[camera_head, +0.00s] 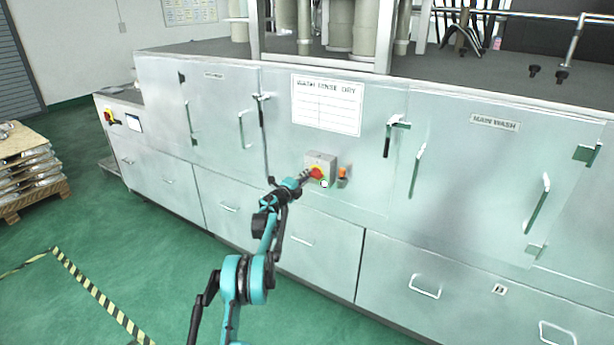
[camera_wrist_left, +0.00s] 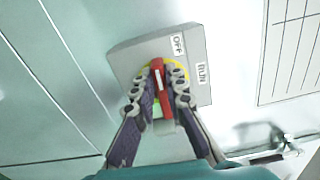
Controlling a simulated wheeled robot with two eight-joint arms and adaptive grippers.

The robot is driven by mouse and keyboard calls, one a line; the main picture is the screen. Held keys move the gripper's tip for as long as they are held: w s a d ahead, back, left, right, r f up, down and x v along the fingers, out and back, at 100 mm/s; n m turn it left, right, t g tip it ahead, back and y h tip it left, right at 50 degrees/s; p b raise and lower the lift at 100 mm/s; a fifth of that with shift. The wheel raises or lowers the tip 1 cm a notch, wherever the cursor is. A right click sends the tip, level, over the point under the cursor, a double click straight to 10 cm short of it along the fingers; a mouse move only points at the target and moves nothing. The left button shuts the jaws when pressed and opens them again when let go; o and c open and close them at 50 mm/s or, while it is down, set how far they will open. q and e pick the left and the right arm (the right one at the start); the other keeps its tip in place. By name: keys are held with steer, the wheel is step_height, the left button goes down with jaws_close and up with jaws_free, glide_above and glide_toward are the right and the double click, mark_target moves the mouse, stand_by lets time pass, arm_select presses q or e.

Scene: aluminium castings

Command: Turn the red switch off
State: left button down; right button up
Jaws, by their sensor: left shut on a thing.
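The red switch (camera_head: 316,173) sits on a yellow disc on a small grey box (camera_head: 325,160) fixed to the front of the metal washing machine. In the left wrist view, the red handle (camera_wrist_left: 157,78) stands out from the box beside the labels OFF (camera_wrist_left: 177,46) and RUN (camera_wrist_left: 201,73). Its upper end points up in the picture, nearer OFF than RUN. My left gripper (camera_head: 306,176) reaches the box from the lower left. In the wrist view its two fingers (camera_wrist_left: 157,92) are shut on the handle, one on each side. My right gripper is not in view.
Door handles (camera_head: 416,170) stick out along the machine front. The green floor before it is open; a loaded pallet (camera_head: 30,190) stands far left.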

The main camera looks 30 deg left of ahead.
arm_select(q)
steer(key=shift+f+n, duration=0.1)
steer(key=shift+n, duration=0.4)
steer(key=c, duration=1.6)
jaws_free()
steer(key=shift+o, duration=0.2)
steer(key=shift+s, duration=0.1)
steer(key=s, duration=1.2)
steer(key=shift+w, duration=0.1)
